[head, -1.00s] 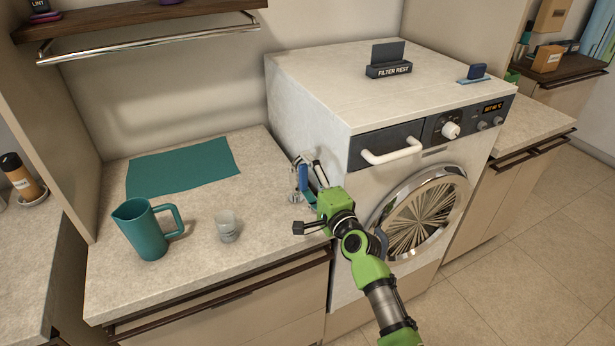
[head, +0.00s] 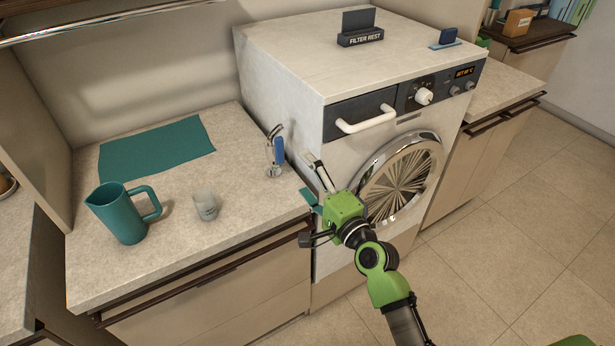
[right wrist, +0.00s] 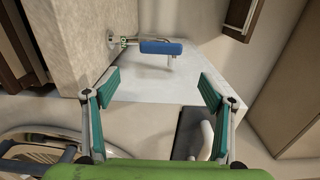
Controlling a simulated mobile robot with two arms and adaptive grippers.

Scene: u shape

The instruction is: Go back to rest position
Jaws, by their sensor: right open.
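My right gripper (head: 312,180) is open and empty in the head view, in front of the washer's left front edge and beside the counter. Its two teal fingers (right wrist: 158,92) are spread wide in the right wrist view, with nothing between them. A small metal fixture with a blue handle (head: 278,150) stands on the counter against the washer's side. It also shows beyond the fingers in the right wrist view (right wrist: 165,47), apart from them. My left gripper is in neither view.
A teal pitcher (head: 122,216) and a small cup (head: 206,206) stand on the counter (head: 180,245) near a teal mat (head: 155,150). The washer (head: 290,60) has a white handle (head: 366,121) and a round door (head: 400,180). Open floor (head: 500,240) lies at the right.

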